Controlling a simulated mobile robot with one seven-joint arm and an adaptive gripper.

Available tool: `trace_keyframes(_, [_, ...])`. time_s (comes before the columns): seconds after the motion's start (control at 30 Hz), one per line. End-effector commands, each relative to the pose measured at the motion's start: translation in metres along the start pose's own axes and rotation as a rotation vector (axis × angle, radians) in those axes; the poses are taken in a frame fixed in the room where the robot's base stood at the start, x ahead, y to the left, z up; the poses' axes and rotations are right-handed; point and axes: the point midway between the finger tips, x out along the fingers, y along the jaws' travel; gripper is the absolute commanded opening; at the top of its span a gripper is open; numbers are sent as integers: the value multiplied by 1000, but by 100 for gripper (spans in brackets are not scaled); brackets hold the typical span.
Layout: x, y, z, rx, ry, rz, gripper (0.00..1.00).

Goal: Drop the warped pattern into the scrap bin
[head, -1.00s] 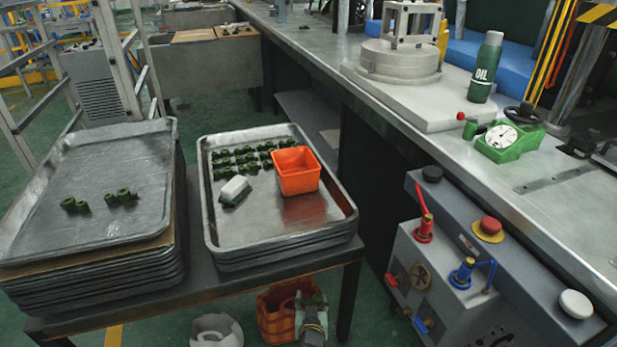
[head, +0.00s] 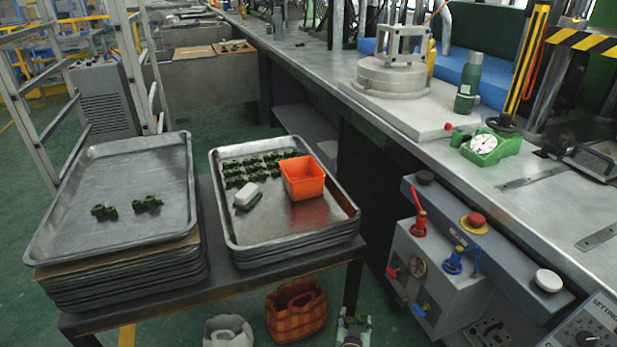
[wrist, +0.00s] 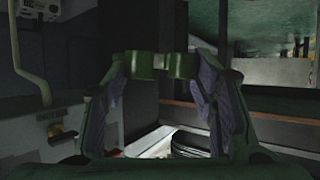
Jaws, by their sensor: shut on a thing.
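My gripper (wrist: 154,72) is shut on a green pattern (wrist: 152,63), which spans between the fingertips in the wrist view. In the head view my gripper (head: 353,328) is small at the bottom edge, low and to the right of a woven orange-brown basket (head: 297,312) on the floor. A small orange bin (head: 303,181) stands on the right tray, above and left of my gripper in the picture. No label shows which container is the scrap bin. Whether the held pattern is warped cannot be told.
Two stacked trays, left (head: 120,235) and right (head: 285,222), rest on a dark table, with several green patterns and a white-green block (head: 246,197). A white bucket (head: 228,331) stands beside the basket. A grey valve machine (head: 440,265) is at right, below the bench (head: 545,205).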

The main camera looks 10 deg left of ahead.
Motion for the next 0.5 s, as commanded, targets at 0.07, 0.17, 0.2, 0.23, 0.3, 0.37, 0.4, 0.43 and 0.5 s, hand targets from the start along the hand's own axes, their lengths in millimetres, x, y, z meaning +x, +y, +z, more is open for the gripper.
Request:
trace_keyframes(0.07, [-11,0,-22,0,-1,0,32])
trace_keyframes(0.17, [-18,0,-38,0,-1,1,32])
trace_keyframes(0.2, [-21,0,-43,0,-1,1,32])
trace_keyframes(0.23, [-23,0,-48,0,-1,1,32])
trace_keyframes(0.3, [-19,-2,-36,-4,-5,-4,32])
trace_keyframes(0.37, [-19,-2,-35,-4,-5,-4,32])
trace_keyframes(0.4, [-19,-2,-35,-6,-6,-4,32])
trace_keyframes(0.43, [-19,-2,-35,-5,-6,-4,32])
trace_keyframes(0.5, [-19,-2,-35,-4,-5,-4,32])
